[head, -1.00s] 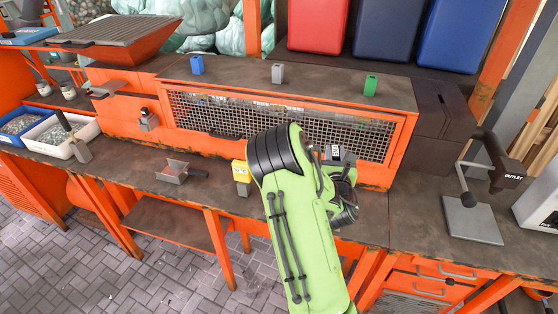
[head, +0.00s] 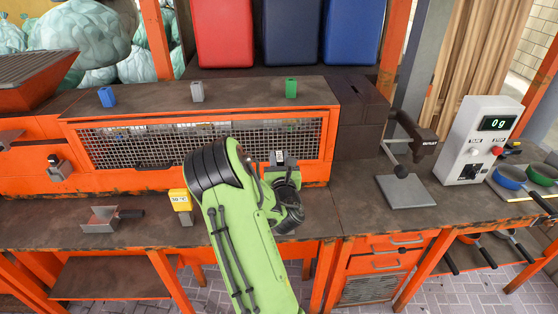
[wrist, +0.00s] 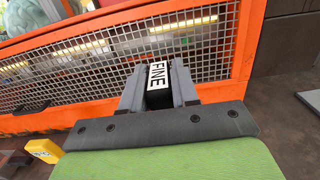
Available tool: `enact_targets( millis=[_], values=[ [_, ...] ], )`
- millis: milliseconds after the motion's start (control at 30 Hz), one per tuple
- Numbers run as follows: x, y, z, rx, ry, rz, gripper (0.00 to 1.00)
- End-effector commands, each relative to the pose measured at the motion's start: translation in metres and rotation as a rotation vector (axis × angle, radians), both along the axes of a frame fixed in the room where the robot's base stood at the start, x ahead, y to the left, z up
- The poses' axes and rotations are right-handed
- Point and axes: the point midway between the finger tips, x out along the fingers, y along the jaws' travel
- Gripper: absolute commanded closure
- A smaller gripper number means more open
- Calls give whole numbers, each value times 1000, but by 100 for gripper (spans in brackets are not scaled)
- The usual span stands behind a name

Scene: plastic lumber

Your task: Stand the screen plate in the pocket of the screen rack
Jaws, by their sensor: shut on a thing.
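My gripper (wrist: 158,92) is in the wrist view with its two grey fingers closed on a dark piece with a white label reading FINE, which I take for the screen plate (wrist: 158,75). Only its labelled end shows between the fingers; the rest is hidden. In the head view my green arm hides most of the gripper, and a small white label shows by its end. The gripper is over the bench in front of the orange mesh-fronted box. I cannot make out the screen rack or its pocket for certain in either view.
The orange mesh box (head: 255,142) stands along the bench, with blue, grey and green blocks on top. A yellow display block (head: 180,200) and a metal scoop (head: 103,220) are left of my arm. A grey plate (head: 405,191) and a scale (head: 475,140) are at right.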

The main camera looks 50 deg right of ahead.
Motion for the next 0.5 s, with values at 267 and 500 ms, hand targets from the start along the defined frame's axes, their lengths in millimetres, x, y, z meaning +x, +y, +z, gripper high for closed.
enact_targets(
  millis=[267, 500],
  values=[
    [0, 0, -15, 0, -1, 1, 100],
    [0, 0, -25, -1, -1, 1, 100]
  ],
)
